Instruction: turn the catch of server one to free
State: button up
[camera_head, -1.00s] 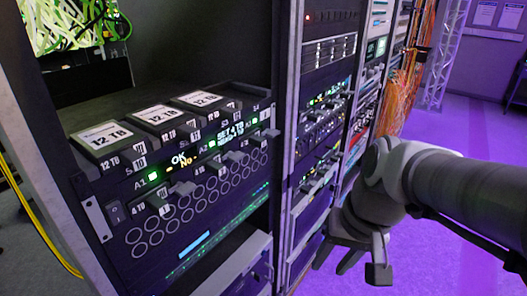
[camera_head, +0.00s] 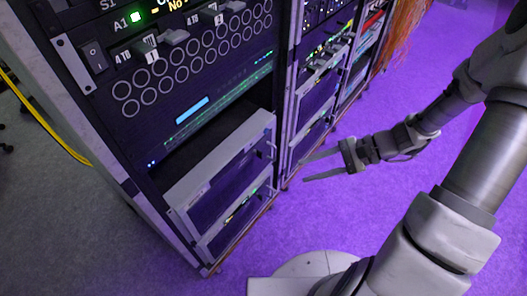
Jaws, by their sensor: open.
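No label reading server one can be made out, and I cannot tell which part is its catch. A rack unit (camera_head: 190,95) with rows of round holes shows at the upper left.
The rack's pale front post (camera_head: 110,165) stands at the left, with a yellow cable (camera_head: 45,120) beside it on the floor. A second rack column (camera_head: 310,115) stands behind. Orange cables (camera_head: 402,35) hang at the back. Purple-lit floor (camera_head: 400,185) is open at the right.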

jog(key=w+d+f+m+t+y+b, duration=0.1)
jog(key=w+f+m+t+b, duration=0.1)
jog(key=f+m+t, duration=0.45)
jog(key=w+d+f+m+t+y+b, duration=0.1)
jog(key=w+f+m+t+y+b, duration=0.2)
jog(key=f+m, duration=0.55)
jog(key=n+t+h+b, duration=0.1)
jog(key=n+b, duration=0.1)
send_near(262, 156)
jog(key=x, duration=0.9)
jog(key=shift+w+a, duration=0.15)
jog(key=shift+w, duration=0.05)
jog(key=shift+t+h, duration=0.25)
jog(key=shift+h, duration=0.05)
grip_shut()
